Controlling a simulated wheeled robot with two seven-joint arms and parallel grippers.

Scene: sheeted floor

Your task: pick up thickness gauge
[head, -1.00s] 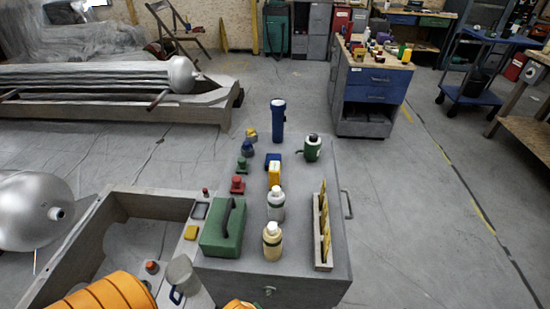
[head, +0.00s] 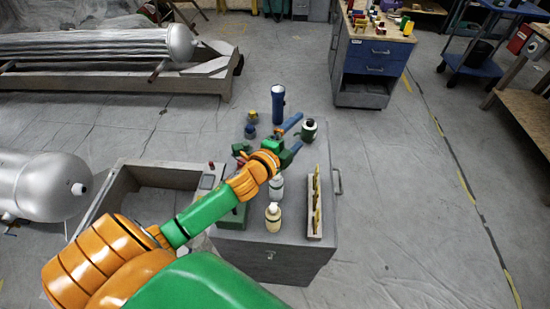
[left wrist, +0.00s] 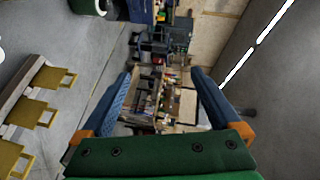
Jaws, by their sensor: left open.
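My left gripper (head: 300,131) is open over the grey cabinet top, its two blue fingers apart and pointing away to the right. Its fingers also show apart in the left wrist view (left wrist: 160,76), with nothing held between them. I cannot pick out the thickness gauge for sure. A yellow and blue device that stood mid-cabinet earlier is hidden behind my left gripper and forearm. My right gripper is not in view.
On the cabinet (head: 262,245) stand a blue torch (head: 278,103), a green and white container (head: 308,130), a cream bottle (head: 273,217) and a rack (head: 315,225) with yellow pieces. Floor right of the cabinet is clear.

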